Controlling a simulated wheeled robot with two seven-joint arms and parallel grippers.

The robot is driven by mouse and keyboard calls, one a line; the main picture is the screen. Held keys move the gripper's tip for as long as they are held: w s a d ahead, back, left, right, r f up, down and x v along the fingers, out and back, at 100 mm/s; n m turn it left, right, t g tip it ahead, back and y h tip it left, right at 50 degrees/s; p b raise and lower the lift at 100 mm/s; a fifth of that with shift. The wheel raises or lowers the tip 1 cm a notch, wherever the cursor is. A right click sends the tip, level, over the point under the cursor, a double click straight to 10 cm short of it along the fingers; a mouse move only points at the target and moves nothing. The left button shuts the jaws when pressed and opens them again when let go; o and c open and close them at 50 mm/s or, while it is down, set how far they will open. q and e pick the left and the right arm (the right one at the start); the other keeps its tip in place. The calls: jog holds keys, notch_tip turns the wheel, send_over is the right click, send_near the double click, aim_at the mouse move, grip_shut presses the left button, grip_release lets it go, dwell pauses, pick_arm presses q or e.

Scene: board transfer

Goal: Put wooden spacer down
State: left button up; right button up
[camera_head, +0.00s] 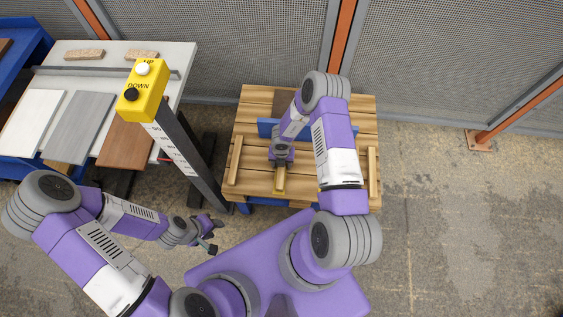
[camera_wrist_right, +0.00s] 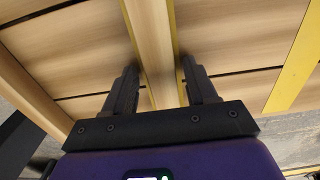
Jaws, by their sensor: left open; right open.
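The wooden spacer (camera_head: 280,184) is a pale narrow strip with yellow edges, lying on the slatted wooden pallet (camera_head: 330,190) near its front middle. It also shows in the right wrist view (camera_wrist_right: 154,40), running away between the fingers. My left gripper (camera_head: 215,236) is open and empty, left of the pallet and above the floor.
Other strips lie along the pallet's left (camera_head: 235,160) and right (camera_head: 373,172) sides. A yellow UP/DOWN button box (camera_head: 142,92) on a post stands left, before a table (camera_head: 185,62) with several boards. Floor to the right is clear.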

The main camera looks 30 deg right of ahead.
notch_tip(320, 180, up, 11)
jog(key=p, duration=0.5)
jog(key=s+a+r+m+y, duration=0.2)
jog(key=s+a+m, duration=0.5)
jog(key=m, duration=0.9)
jog(key=s+a+r+m+y, duration=0.2)
jog(key=s+a+m, duration=0.4)
jog(key=m, duration=0.9)
jog(key=shift+s+a+r+m+t, duration=0.3)
jog(key=shift+s+a+m, duration=0.1)
jog(key=shift+s, duration=0.3)
